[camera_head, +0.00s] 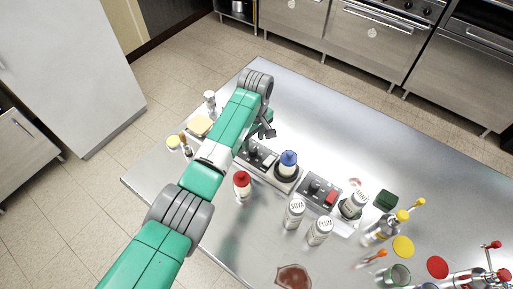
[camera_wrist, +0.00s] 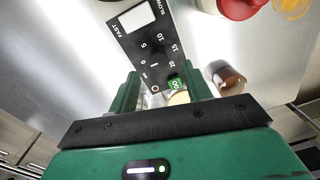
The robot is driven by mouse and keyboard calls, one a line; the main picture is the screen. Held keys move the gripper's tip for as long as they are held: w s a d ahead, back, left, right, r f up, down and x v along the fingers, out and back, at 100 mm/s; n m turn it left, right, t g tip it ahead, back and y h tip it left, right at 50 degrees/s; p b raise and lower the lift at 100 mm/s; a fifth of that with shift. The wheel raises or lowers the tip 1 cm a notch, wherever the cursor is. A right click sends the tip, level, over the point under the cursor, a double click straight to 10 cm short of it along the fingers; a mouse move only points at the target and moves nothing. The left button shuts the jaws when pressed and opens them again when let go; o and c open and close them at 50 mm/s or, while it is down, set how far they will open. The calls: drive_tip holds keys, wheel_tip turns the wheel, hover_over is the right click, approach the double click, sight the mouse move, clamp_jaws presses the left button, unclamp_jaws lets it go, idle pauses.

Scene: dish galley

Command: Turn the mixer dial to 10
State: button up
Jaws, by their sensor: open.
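The mixer's dark control panel (camera_wrist: 152,45) fills the upper middle of the wrist view. It carries a white rocker between FAST and SLOW, and a ring of numbers 0, 5, 10, 15 and 20. A short white line shows inside the ring, but I cannot tell the dial's exact setting. My gripper (camera_wrist: 160,88) is open, its two green fingers apart at the panel's near end. A green marked piece (camera_wrist: 174,82) shows between them. In the head view, my gripper (camera_head: 266,130) is above the left unit (camera_head: 262,155), partly hiding its panel.
A blue-capped bottle (camera_head: 288,163) stands on the left unit. A second unit (camera_head: 318,190) with a red switch is to its right. A red-capped bottle (camera_head: 242,184) and white SOYA (camera_head: 294,212) and PLUM (camera_head: 320,231) bottles stand in front. The table's back is clear.

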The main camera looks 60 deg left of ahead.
sight(253, 149)
wheel_tip(253, 149, down, 4)
drive_tip(key=shift+d+f, duration=0.1)
drive_tip(key=shift+f, duration=0.05)
drive_tip(key=shift+c, duration=0.4)
drive_tip(key=c, duration=0.9)
